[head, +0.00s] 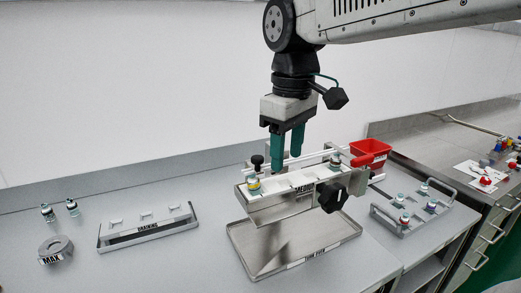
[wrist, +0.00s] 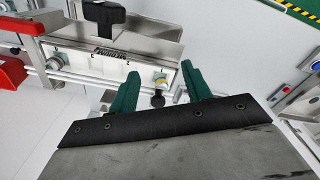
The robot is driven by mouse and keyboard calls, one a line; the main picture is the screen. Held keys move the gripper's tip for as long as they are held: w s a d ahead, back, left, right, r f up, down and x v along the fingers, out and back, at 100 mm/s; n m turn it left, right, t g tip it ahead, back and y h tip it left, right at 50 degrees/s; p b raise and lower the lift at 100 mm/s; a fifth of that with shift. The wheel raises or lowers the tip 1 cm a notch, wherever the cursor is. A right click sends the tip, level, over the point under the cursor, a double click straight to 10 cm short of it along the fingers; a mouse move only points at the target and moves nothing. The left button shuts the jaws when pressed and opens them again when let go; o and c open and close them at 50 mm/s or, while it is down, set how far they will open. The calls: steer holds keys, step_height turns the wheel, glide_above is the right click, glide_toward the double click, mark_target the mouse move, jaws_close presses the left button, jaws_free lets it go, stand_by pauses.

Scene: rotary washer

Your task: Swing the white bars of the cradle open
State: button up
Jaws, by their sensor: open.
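The metal cradle (head: 290,187) stands over a shallow steel tray on the bench, and its top also shows in the wrist view (wrist: 110,55). Slim white bars (head: 317,155) run along its back side, partly hidden by my fingers. A vial with a yellow band (head: 253,184) sits at its left end, with a black knob (head: 257,161) beside it. My gripper (head: 287,160) points down with its two teal fingers apart and empty, above the cradle's back left part. In the wrist view the fingers (wrist: 160,80) frame the vial and the knob; contact with the bars cannot be told.
A vial rack (head: 412,209) is right; a grey rack (head: 148,228) and tape roll (head: 56,249) are left. The wall is close behind.

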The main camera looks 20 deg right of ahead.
mark_target(257, 157)
steer(key=w+r+n, duration=0.1)
steer(key=w, duration=0.2)
steer(key=w+a+r+n, duration=0.1)
steer(key=w, duration=0.2)
steer(key=w+r+n, duration=0.1)
steer(key=w, duration=0.2)
steer(key=shift+a+r+g, duration=0.3)
steer(key=shift+a, duration=0.05)
steer(key=shift+w+f+n, duration=0.15)
steer(key=shift+f+n, duration=0.05)
steer(key=shift+n, duration=0.1)
step_height(257, 157, down, 7)
steer(key=shift+f, duration=0.1)
steer(key=shift+c, duration=0.3)
jaws_close()
